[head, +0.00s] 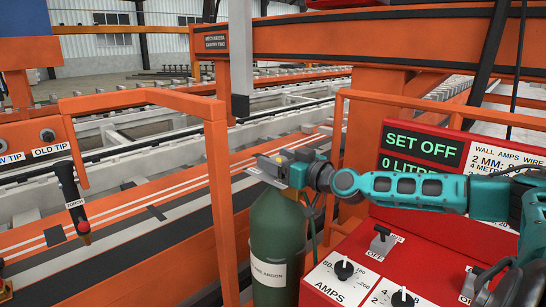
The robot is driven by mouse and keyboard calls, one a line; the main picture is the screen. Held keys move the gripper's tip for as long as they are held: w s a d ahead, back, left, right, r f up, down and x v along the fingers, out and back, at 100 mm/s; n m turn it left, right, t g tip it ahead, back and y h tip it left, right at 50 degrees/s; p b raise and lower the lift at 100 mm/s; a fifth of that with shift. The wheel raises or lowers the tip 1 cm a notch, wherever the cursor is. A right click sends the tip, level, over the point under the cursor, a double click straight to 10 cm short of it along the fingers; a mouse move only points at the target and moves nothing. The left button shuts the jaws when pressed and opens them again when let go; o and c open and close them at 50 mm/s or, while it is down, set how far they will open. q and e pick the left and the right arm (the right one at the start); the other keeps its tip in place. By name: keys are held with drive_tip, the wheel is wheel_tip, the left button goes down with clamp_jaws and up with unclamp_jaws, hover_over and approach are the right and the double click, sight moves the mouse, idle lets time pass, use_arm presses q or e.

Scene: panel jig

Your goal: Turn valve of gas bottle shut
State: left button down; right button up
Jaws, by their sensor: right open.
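The gas bottle (277,232) is a dark green cylinder standing upright at the lower middle, with a white label that reads as argon. My right gripper (272,168) is at the top of the bottle, on the end of my teal arm from the right. It is open around or just over the valve area. The gripper hides most of the valve, so I cannot tell whether the fingers touch it or how it is turned. My left gripper is not in view.
A red welding machine (352,255) with knobs and a "SET OFF" display (422,145) stands right of the bottle. An orange rail frame (219,200) stands close on its left. A black torch (70,195) hangs at the far left.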

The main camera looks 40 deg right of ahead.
drive_tip(key=shift+w+a, duration=0.35)
drive_tip(key=shift+w, duration=0.3)
drive_tip(key=c, duration=1)
